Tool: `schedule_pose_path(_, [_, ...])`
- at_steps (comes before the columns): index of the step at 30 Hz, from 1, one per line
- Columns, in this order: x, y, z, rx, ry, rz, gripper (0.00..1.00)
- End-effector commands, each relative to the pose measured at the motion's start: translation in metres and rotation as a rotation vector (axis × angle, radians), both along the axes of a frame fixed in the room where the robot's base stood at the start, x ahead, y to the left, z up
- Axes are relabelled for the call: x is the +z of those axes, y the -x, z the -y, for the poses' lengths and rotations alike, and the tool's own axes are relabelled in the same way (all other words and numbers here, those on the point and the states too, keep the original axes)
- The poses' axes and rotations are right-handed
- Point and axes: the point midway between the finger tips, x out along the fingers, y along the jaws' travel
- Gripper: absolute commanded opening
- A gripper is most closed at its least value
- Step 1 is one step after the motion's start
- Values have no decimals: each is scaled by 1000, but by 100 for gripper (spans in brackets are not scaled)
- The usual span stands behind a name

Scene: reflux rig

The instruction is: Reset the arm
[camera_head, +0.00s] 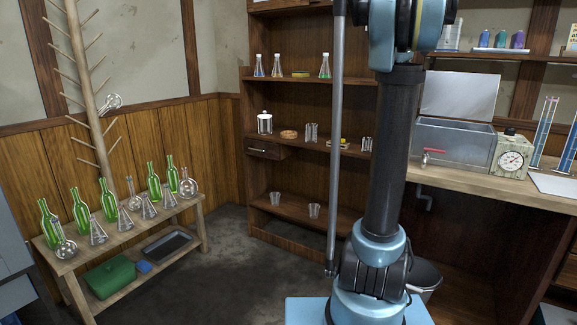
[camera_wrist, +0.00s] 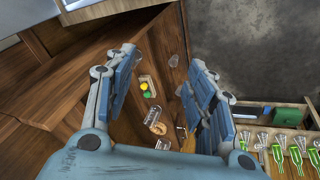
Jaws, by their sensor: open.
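My gripper (camera_wrist: 163,72) shows in the wrist view with its two blue fingers spread wide apart. Nothing is between the finger pads that I can see touching them. Beyond the fingers lie shelf items, among them a small tray with yellow and green pieces (camera_wrist: 146,88) and clear glass pieces (camera_wrist: 156,122). In the head view my blue and black arm (camera_head: 392,150) rises upright in front of the shelf, and the gripper itself is out of that picture.
A wooden shelf (camera_head: 308,96) with glassware stands behind my arm. A low bench (camera_head: 130,232) at left holds green bottles and flasks, with a drying rack (camera_head: 92,110) behind it. The floor (camera_head: 225,265) between bench and shelf is clear.

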Motion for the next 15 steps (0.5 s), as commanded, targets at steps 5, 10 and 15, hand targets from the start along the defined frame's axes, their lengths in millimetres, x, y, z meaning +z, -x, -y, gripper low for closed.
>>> schedule_pose_path(5, [-39,43,-47,-61,-43,-11,50])
schedule_pose_path(10, [-81,88,-86,-126,-82,-26,50])
schedule_pose_path(15, [-128,134,-120,-191,-117,-42,50])
